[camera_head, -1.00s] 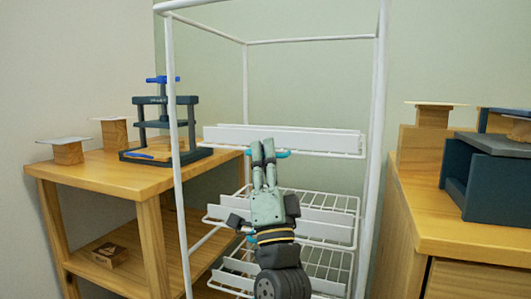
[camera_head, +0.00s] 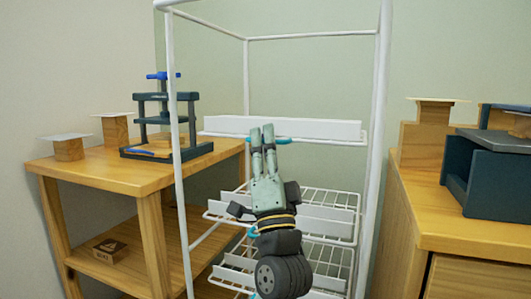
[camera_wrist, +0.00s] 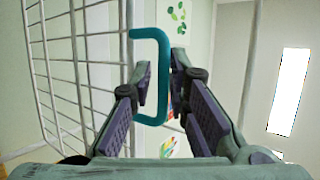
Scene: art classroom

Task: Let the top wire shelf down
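The white wire rack holds a top shelf (camera_head: 320,130) with a long white front strip and a teal handle (camera_head: 284,141) at its front. My gripper (camera_head: 262,134) is at this handle, in front of the shelf. In the wrist view the handle (camera_wrist: 163,75) is a teal U-shaped bar. Its long side runs between the two fingers of my gripper (camera_wrist: 161,82), which are close on either side of it. The fingers hide part of the handle in the head view. The shelf's wires (camera_wrist: 75,65) show at the left of the wrist view.
Lower wire shelves (camera_head: 325,215) sit below in the rack, partly behind my arm. A wooden table (camera_head: 110,175) with a dark press (camera_head: 165,125) stands at left. A wooden cabinet (camera_head: 460,230) with a dark box (camera_head: 480,180) stands close at right.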

